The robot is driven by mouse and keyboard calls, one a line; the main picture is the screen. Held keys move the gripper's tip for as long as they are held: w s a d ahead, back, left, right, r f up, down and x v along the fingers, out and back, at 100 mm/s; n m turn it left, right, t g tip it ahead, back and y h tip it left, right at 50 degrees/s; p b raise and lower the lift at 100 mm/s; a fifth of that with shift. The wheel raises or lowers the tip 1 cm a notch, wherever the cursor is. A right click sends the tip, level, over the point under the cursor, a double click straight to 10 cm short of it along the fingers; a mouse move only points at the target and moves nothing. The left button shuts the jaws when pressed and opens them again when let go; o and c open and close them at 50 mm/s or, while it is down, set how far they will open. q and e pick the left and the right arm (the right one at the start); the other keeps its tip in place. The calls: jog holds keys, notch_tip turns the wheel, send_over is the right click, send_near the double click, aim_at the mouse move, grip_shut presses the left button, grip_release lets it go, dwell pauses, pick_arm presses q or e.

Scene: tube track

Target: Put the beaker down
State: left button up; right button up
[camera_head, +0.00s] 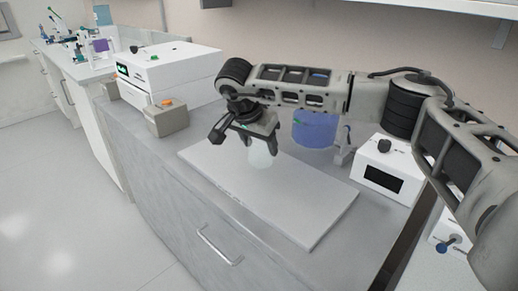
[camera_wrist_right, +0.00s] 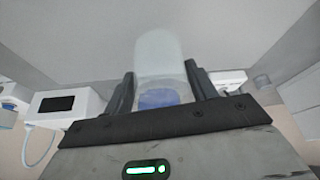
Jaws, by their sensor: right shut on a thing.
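My right gripper (camera_head: 248,139) is shut on a clear, pale beaker (camera_head: 260,155) in the head view. The beaker is upright, below the fingers, over the middle of a light grey board (camera_head: 310,205) on the bench. I cannot tell whether its base touches the board. In the right wrist view the beaker (camera_wrist_right: 158,60) stands between the two dark fingers (camera_wrist_right: 160,90), and something blue shows through it. My left gripper is not in view.
A white instrument (camera_head: 165,68) and a small grey box (camera_head: 166,117) stand left of the board. A blue container (camera_head: 314,130) is behind the arm. A white box with a dark display (camera_head: 388,165) is at the right. The board's front half is clear.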

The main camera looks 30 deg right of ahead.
jog(key=shift+f, duration=0.75)
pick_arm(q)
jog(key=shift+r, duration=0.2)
pick_arm(e)
jog(key=shift+f, duration=0.3)
jog(key=o, duration=1)
jog(key=shift+f, duration=0.15)
jog(key=shift+r, duration=0.2)
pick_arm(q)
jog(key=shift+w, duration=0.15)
pick_arm(e)
jog(key=shift+v, duration=6)
